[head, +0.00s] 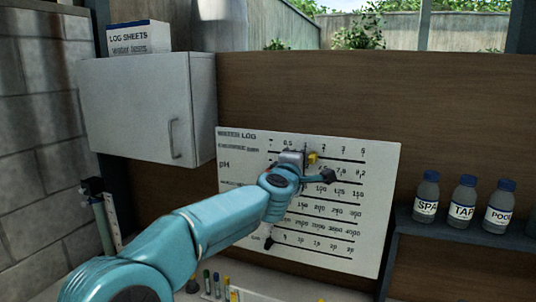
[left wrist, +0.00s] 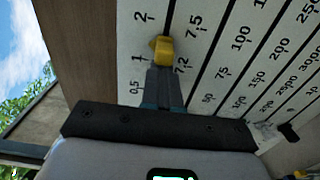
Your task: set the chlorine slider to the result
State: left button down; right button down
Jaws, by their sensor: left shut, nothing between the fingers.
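The white water log board (head: 370,200) is on the brown wall, with printed number rows and dark slots. A yellow slider knob (head: 312,158) sits on the top row, the one with 0.5, 1 and 2. In the left wrist view the yellow knob (left wrist: 162,50) is on its slot between the 1 and 2 marks, closer to 1. My left gripper (head: 292,158) is at the board, just left of the knob. In the wrist view its shut fingers (left wrist: 163,78) are empty and end right against or very near the knob; contact is unclear. My right gripper is not in view.
A white cabinet (head: 145,110) with a log sheets box (head: 139,38) on it is at upper left. Three labelled bottles (head: 463,202) stand on a shelf (head: 470,240) at right. Several small coloured vials (head: 216,284) stand below the board.

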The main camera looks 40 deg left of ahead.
pick_arm(q)
jog(key=shift+w+d, duration=0.35)
jog(key=shift+d, duration=0.75)
jog(key=shift+w+d, duration=0.35)
jog(key=shift+d, duration=0.8)
jog(key=shift+w+d, duration=0.35)
jog(key=shift+d, duration=0.75)
jog(key=shift+s+a, duration=0.25)
jog(key=shift+a, duration=0.55)
jog(key=shift+s+d, duration=0.15)
jog(key=shift+s, duration=0.1)
jog(key=b+v, duration=0.2)
jog(key=v, duration=0.4)
jog(key=shift+s, duration=0.25)
jog(key=shift+w, duration=0.1)
